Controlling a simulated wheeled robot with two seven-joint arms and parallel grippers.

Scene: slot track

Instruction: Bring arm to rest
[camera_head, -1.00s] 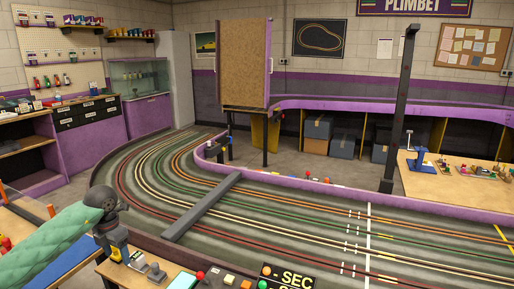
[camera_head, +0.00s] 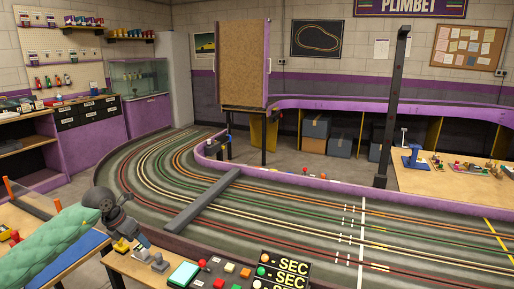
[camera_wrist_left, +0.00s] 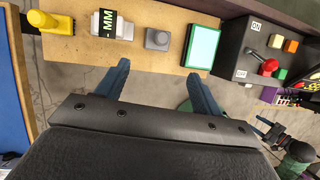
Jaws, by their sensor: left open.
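My left arm comes in from the lower left in a green padded sleeve, and its dark gripper (camera_head: 136,236) hangs over the wooden table (camera_head: 135,274) at the near left. In the left wrist view the two blue fingers of this gripper (camera_wrist_left: 158,70) stand apart with nothing between them. A grey button block (camera_wrist_left: 157,39) and a teal-screened box (camera_wrist_left: 202,47) lie beyond the fingertips, on the table. I cannot tell the exact height of the fingers above the table.
A yellow piece (camera_wrist_left: 55,42) and a switch box with a red lever (camera_wrist_left: 268,66) stand on the same table. The slot track (camera_head: 255,215) curves behind it, crossed by a grey bar (camera_head: 203,201). A dark post (camera_head: 392,110) rises at the right.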

